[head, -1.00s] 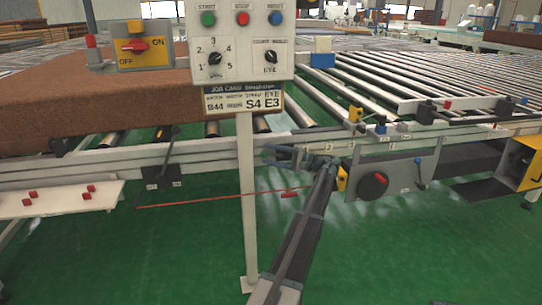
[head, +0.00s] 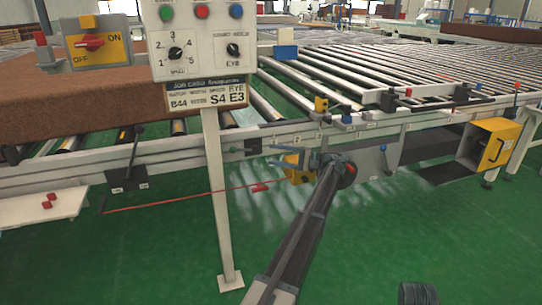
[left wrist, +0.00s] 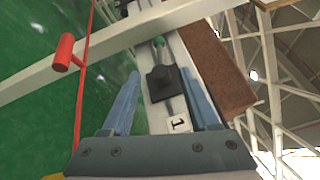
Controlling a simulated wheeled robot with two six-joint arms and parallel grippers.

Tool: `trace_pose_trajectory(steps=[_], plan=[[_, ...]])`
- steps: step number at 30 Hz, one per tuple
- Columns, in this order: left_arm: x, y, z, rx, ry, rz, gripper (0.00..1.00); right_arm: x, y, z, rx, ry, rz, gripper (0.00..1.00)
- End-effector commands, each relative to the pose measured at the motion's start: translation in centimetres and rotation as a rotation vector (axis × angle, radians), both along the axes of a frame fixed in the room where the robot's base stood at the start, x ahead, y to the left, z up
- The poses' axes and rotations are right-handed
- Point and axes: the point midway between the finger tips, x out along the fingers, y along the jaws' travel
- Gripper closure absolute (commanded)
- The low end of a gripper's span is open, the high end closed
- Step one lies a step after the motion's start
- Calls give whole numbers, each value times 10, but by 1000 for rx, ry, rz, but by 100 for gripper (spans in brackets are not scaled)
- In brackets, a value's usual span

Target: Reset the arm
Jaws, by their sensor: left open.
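My left arm rises from the bottom middle of the head view. Its left gripper (head: 272,157) is open, with blue-grey fingers pointing left in front of the conveyor's side rail. Nothing shows between the fingers. In the left wrist view the left gripper (left wrist: 160,88) has its two blue fingers spread apart, with a grey rail, a dark clamp and a tag reading 1 seen beyond them. My right gripper is not in view.
A control panel (head: 203,45) stands on a white post at left. Behind it lie a brown mattress (head: 85,105) and a roller conveyor (head: 400,65). A red rod (head: 180,198) runs below the rail. A yellow box (head: 490,145) is at right. Green floor is open in front.

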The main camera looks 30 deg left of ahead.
Motion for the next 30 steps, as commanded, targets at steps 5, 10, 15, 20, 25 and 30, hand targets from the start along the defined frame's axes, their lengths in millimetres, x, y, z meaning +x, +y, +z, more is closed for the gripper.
trace_pose_trajectory(steps=[5, 10, 15, 20, 25, 30], plan=[[0, 0, 0, 0, 0, 0, 40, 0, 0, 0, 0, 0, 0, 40], [0, 0, 0, 0, 0, 0, 40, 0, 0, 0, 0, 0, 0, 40], [-4, -4, -2, -13, -4, -8, 40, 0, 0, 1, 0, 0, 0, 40], [-37, -50, -34, -175, -52, -89, 40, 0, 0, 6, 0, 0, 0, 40], [-93, -139, -94, -494, -132, -221, 40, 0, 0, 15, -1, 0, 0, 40], [-155, -232, -146, -815, -191, -317, 40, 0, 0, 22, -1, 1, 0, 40]])
